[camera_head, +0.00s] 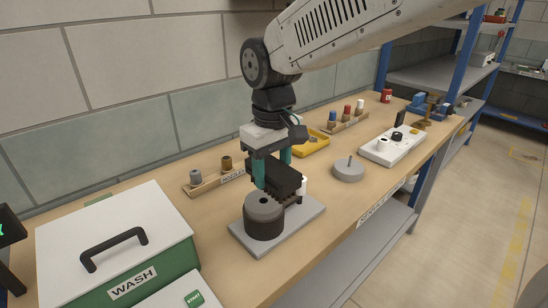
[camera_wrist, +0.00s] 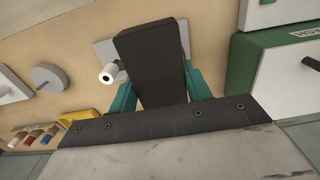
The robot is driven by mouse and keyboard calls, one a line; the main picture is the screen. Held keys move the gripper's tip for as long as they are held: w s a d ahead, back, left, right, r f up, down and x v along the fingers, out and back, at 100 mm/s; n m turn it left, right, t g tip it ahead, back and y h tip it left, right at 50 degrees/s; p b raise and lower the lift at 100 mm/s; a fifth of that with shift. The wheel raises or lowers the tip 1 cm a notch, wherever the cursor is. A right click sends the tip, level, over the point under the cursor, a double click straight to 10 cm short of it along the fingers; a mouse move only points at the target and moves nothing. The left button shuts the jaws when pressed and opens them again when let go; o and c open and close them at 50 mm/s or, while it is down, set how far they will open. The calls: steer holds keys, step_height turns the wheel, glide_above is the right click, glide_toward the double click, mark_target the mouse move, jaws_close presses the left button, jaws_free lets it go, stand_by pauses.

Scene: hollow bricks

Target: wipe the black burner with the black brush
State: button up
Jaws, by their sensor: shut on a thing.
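I cannot tell whether the brush touches the burner. In the wrist view the brush (camera_wrist: 150,62) is a dark block between the fingers (camera_wrist: 160,92), and it hides the burner. A white post (camera_head: 303,187) stands at the plate's right side, partly behind the brush; it also shows in the wrist view (camera_wrist: 108,73).
A white and green WASH box (camera_head: 120,235) stands at the left. A wooden rack (camera_head: 215,182) holds nozzles behind. A grey round lid (camera_head: 348,172), a yellow tray (camera_head: 312,144) and a white panel with knobs (camera_head: 392,147) lie to the right. Bare bench separates them.

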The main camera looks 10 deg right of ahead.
steer(key=shift+r, duration=1.2)
steer(key=shift+s, duration=0.1)
